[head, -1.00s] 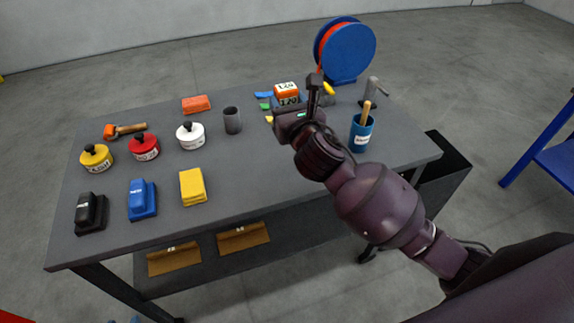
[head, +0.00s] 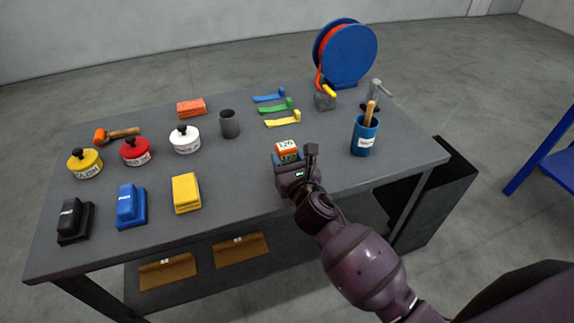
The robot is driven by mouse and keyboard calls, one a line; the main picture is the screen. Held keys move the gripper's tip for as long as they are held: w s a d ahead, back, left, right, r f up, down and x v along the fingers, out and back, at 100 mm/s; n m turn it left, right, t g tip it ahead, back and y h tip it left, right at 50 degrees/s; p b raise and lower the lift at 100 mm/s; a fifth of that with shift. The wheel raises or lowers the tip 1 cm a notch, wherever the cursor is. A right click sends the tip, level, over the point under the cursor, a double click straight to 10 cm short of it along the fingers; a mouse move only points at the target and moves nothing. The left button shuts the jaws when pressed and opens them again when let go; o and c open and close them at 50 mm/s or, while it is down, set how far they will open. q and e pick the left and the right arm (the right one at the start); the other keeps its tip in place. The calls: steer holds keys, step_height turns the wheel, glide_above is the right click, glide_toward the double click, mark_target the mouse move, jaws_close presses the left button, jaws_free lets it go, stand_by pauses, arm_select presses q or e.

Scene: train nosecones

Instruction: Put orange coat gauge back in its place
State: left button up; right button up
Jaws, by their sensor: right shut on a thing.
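A small boxy orange thing with a white label of dark digits (head: 287,147), which seems to be the orange coat gauge, is in my right gripper (head: 290,163). My right gripper is shut on it, above the table's front-middle part. The jaws and wrist hide its lower part, and I cannot tell whether it touches the table (head: 240,165). Three strips with raised ends lie behind it: blue (head: 268,97), green (head: 274,107) and yellow (head: 282,120). My left gripper is not in view.
A blue cup (head: 364,137) with a wooden handle stands right of my gripper. A grey cup (head: 229,124), lidded pots (head: 185,140) and a yellow block (head: 186,194) are to the left. A blue reel (head: 347,52) stands at the back right.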

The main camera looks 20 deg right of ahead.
steer(key=shift+f, duration=0.75)
steer(key=shift+f, duration=0.2)
steer(key=o, duration=1.1)
steer(key=shift+r, duration=0.1)
steer(key=shift+r, duration=0.1)
steer(key=s, duration=1.2)
steer(key=shift+d, duration=0.2)
